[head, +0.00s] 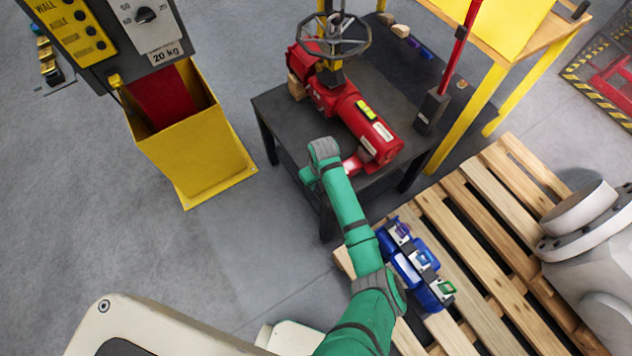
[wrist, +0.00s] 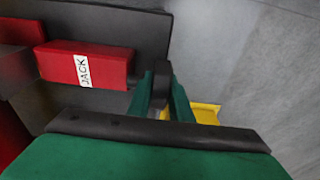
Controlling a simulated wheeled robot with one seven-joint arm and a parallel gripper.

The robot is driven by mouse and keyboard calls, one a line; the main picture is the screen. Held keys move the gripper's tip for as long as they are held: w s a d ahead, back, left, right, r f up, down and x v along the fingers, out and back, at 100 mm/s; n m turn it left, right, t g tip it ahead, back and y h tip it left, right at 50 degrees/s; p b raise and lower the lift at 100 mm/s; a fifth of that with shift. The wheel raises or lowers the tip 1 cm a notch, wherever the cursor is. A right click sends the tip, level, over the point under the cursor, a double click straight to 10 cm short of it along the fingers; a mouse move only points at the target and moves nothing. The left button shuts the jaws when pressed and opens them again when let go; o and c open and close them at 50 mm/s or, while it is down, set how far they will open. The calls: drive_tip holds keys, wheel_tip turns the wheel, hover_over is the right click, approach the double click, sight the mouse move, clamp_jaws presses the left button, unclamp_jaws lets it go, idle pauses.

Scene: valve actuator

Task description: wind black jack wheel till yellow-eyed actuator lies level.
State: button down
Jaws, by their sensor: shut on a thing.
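The red actuator (head: 343,103) lies on a dark table, with a yellow-green level eye (head: 367,110) on its top. From this high angle I cannot tell whether it is level. The red jack (wrist: 85,66), labelled JACK, is beside the actuator's near end; part of it shows in the head view (head: 352,164) beside my arm. The black jack wheel (wrist: 161,74) shows edge-on in the wrist view at the jack's right end. My gripper (wrist: 162,88) is shut on this wheel, a green finger on each side. In the head view my arm's end hides the wheel.
A grey handwheel (head: 335,34) stands above the actuator's far end. A wooden block (head: 297,88) is by that end. A yellow bin (head: 196,150) stands left of the table (head: 275,105). A pallet (head: 470,235) with a blue case (head: 416,262) is at right.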

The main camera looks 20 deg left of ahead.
drive_tip(key=shift+s+t+y, duration=0.2)
drive_tip(key=shift+t+y, duration=0.7)
drive_tip(key=shift+y, duration=0.4)
drive_tip(key=c, duration=1.6)
unclamp_jaws()
drive_tip(key=shift+w, duration=0.1)
drive_tip(key=shift+r, duration=0.1)
drive_tip(key=v, duration=1)
drive_tip(key=shift+s+d+r, duration=0.2)
drive_tip(key=shift+s, duration=0.05)
